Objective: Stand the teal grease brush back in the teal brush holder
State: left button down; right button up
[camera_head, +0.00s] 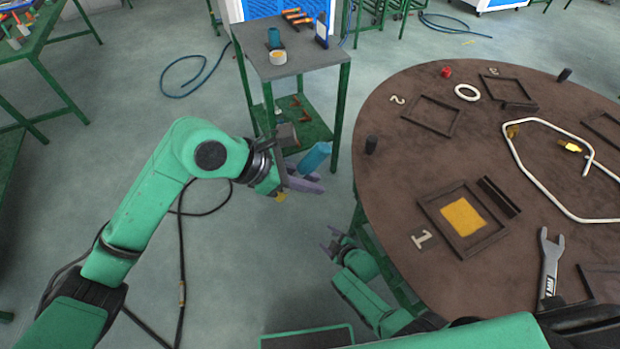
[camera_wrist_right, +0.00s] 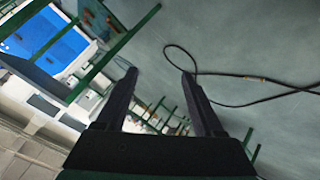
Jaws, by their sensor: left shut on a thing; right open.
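The teal grease brush (camera_head: 315,157) is held in my left gripper (camera_head: 304,181) in the head view, in the air in front of the small grey-topped table. Its teal handle slants up to the right. A yellow bit (camera_head: 281,197) shows below the gripper; I cannot tell if it is the brush's tip. The teal brush holder (camera_head: 274,38) stands upright on the small table, above and left of the gripper in the picture. My right gripper (camera_head: 337,243) is open and empty, low beside the round table. Its spread fingers show in the right wrist view (camera_wrist_right: 160,78).
The small table (camera_head: 310,62) also carries a white tub with yellow contents (camera_head: 278,57), orange-handled tools (camera_head: 298,17) and a blue-framed stand (camera_head: 322,30). The round brown table (camera_head: 395,195) fills the right, with frames, a wrench (camera_head: 550,262) and a bent white pipe (camera_head: 515,165).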

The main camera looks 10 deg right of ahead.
jog(key=s+d+f+m+g+h, duration=0.1)
jog(key=s+d+f+m+g, duration=0.1)
jog(key=s, duration=0.9)
jog(key=s+d+f+m+g+h, duration=0.1)
jog(key=s+d+f+m+g, duration=0.2)
jog(key=s, duration=0.8)
jog(key=s+d+f+m+g+h, duration=0.1)
jog(key=s+d+f+m+g, duration=0.2)
jog(key=s+d+f+m, duration=0.2)
jog(key=s+d+f, duration=0.3)
jog(key=s+d, duration=0.1)
jog(key=s, duration=0.2)
jog(key=shift+d+m+h, duration=0.3)
